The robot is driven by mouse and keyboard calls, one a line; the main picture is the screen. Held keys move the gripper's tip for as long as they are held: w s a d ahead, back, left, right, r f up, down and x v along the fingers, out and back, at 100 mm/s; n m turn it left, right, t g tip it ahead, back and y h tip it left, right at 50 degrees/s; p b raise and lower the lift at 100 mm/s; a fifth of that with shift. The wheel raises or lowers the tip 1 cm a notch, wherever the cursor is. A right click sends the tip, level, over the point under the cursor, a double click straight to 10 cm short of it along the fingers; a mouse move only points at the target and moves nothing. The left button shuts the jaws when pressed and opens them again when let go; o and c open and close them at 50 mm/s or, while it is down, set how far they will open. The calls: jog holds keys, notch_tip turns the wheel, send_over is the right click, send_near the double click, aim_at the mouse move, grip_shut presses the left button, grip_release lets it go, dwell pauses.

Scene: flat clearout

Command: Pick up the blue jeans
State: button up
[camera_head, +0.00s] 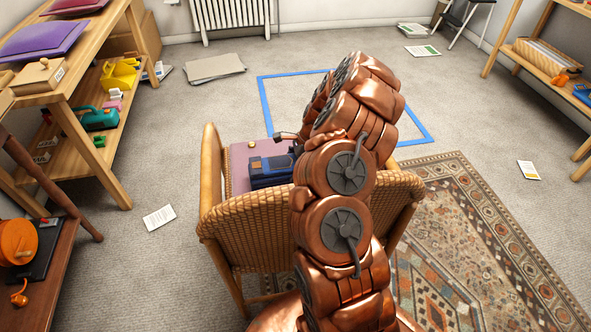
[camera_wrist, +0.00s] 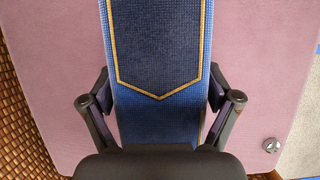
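The blue jeans (camera_head: 270,171) are folded into a thick block on the pink seat cushion (camera_head: 240,160) of a wicker chair (camera_head: 250,225). In the wrist view the jeans (camera_wrist: 160,50) run up the middle, dark blue with yellow stitching that meets in a point. My gripper (camera_wrist: 160,95) is open, with one finger at each long side of the jeans. I cannot tell whether the fingers touch the cloth. In the head view my arm hides the fingers and the right end of the jeans.
A small round metal object (camera_wrist: 271,145) lies on the cushion. The chair's back and armrests surround the seat. A wooden shelf (camera_head: 75,95) stands left, another shelf (camera_head: 545,60) right. A patterned rug (camera_head: 470,240) and a blue floor outline (camera_head: 265,105) lie nearby. Papers (camera_head: 159,217) lie on the carpet.

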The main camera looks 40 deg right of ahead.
jog(key=c, duration=0.9)
jog(key=shift+r, duration=0.1)
